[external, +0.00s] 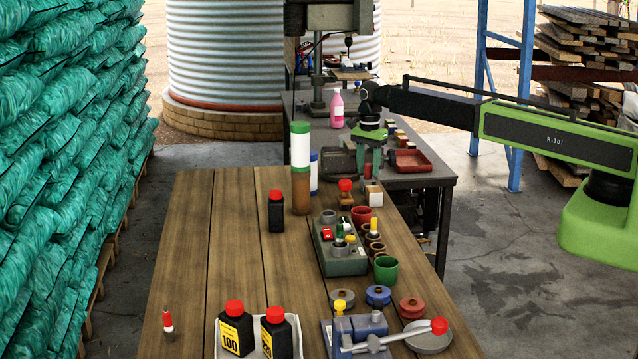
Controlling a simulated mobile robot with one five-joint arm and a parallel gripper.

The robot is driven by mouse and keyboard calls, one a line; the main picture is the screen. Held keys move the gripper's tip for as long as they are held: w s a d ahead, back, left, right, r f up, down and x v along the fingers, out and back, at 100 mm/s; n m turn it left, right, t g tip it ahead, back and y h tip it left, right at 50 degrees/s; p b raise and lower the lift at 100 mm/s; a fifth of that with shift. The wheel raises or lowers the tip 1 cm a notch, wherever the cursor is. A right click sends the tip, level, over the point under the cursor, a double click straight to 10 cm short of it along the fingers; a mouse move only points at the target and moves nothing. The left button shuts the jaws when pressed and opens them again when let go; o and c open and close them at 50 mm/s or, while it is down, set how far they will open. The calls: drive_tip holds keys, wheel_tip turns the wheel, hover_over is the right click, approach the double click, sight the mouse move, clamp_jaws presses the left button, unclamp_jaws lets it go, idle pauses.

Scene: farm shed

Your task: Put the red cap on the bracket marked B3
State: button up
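My gripper (369,176) points down over the far right part of the wooden table, with green fingers. A small red piece (367,171) shows between its fingers; it may be the red cap, but I cannot tell whether the fingers are closed on it. A small white-and-brown block (373,196) is just below the fingertips. Other red caps top a dark bottle (276,212) and two black bottles with yellow labels (235,333) (276,337). No marking B3 is legible, and I cannot make out which thing is the bracket.
A grey box with knobs (341,258), a green cup (386,269) and a red cup (361,216) stand near the gripper. A tall green-white cylinder (301,168) stands left of it. The table's left middle is clear.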

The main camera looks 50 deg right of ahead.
sight(368, 164)
idle(0.3)
wheel_tip(368, 164, up, 13)
drive_tip(key=p, duration=1.3)
drive_tip(key=s+a+n, duration=0.2)
drive_tip(key=s+n, duration=0.4)
drive_tip(key=s, duration=0.2)
drive_tip(key=s+a+n, duration=0.3)
drive_tip(key=s+n, duration=0.3)
drive_tip(key=s, duration=0.3)
drive_tip(key=s+a+n, duration=0.3)
drive_tip(key=s+n, duration=0.3)
drive_tip(key=s, duration=0.2)
drive_tip(key=shift+s+a+f+b, duration=0.1)
drive_tip(key=shift+s+f+b, duration=0.25)
drive_tip(key=shift+s, duration=0.05)
drive_tip(key=shift+f, duration=0.1)
drive_tip(key=shift+f+b, duration=6.4)
drive_tip(key=shift+b, duration=0.1)
